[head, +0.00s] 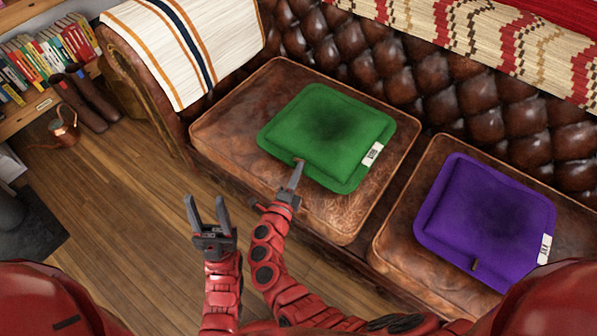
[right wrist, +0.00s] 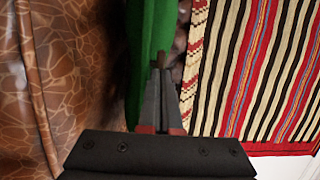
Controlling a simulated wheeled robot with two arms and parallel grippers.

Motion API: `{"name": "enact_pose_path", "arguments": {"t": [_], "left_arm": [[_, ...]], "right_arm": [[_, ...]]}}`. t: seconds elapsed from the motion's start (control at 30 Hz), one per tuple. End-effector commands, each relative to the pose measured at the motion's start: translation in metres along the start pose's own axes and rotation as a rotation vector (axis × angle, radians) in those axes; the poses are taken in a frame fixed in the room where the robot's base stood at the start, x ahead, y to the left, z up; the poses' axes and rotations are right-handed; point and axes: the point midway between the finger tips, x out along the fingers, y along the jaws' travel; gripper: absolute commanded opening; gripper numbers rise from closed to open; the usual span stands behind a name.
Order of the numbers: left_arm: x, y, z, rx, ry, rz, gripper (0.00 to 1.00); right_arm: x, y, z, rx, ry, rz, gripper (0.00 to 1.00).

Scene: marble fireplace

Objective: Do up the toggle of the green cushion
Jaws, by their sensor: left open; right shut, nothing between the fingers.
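The green cushion (head: 325,130) lies on the left leather seat of the sofa, with a white tag (head: 372,154) at its right edge. My right gripper (head: 299,164) is shut and empty, its tips at the cushion's front edge. In the right wrist view the shut fingers (right wrist: 161,72) point along the green fabric (right wrist: 148,45). A small brown piece (right wrist: 161,59), apparently the toggle, shows right at the tips. The fingers partly hide it, and I cannot tell whether it is fastened. My left gripper (head: 207,208) is open and empty, over the floor left of my right arm.
A purple cushion (head: 485,215) with its own small brown toggle (head: 474,265) lies on the right seat. A striped throw (head: 185,40) covers the sofa arm. Books (head: 45,60), boots (head: 85,100) and a copper can (head: 64,127) are at far left.

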Motion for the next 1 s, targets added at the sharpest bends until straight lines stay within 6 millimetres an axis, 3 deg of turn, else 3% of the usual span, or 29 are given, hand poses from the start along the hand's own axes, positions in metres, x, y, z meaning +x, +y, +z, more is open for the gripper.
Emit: {"name": "enact_pose_path", "arguments": {"t": [0.37,1.0], "left_arm": [[0.0,0.0,0.0,0.0,0.0,0.0,0.5],[-0.028,0.001,0.005,0.0,0.0,0.0,0.5]], "right_arm": [[0.001,0.001,-0.003,0.002,-0.026,0.0,0.0],[0.007,0.001,-0.015,0.0,-0.394,-0.001,0.0]]}}
